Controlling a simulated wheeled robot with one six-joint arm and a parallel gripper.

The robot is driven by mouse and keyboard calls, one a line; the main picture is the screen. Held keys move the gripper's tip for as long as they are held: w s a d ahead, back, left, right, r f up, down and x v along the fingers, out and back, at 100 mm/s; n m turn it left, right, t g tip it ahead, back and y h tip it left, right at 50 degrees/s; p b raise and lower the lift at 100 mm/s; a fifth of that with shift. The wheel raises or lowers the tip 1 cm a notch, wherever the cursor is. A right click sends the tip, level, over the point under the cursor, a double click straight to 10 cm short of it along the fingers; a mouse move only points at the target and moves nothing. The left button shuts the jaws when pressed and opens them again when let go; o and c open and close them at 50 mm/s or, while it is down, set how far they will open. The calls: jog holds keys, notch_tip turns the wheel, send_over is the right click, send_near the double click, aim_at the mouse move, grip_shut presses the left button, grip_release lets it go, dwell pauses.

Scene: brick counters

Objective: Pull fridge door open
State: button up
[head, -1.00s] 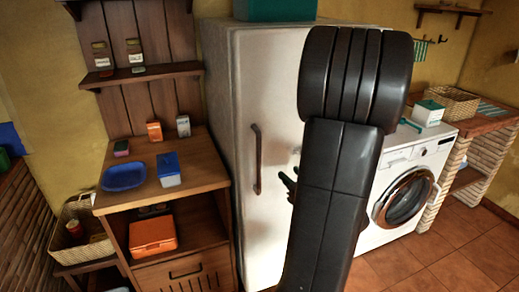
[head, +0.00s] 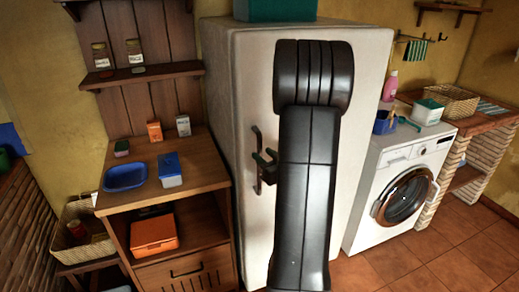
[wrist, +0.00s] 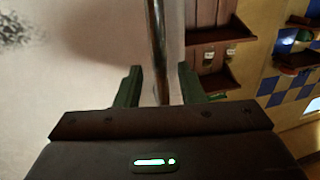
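The white fridge (head: 225,120) stands upright with its door (head: 250,75) closed. The dark vertical bar handle (head: 256,148) is on the left part of the door. My gripper (head: 262,165) is at the handle, partly hidden behind my own arm in the head view. In the wrist view, my gripper (wrist: 160,88) is open, with one green finger on each side of the handle (wrist: 157,45). There is a gap between the handle and each finger, and the fridge door (wrist: 80,70) fills the left of that view.
A wooden cabinet (head: 205,165) with a blue tray (head: 125,176) and small boxes stands left of the fridge. A washing machine (head: 400,185) stands to the right. A green box (head: 275,10) sits on top of the fridge. Tiled floor (head: 440,255) is free at the front right.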

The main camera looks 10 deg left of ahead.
aim_at(261, 153)
jog(key=shift+x, duration=1.65)
grip_shut()
jog(key=shift+s, duration=0.1)
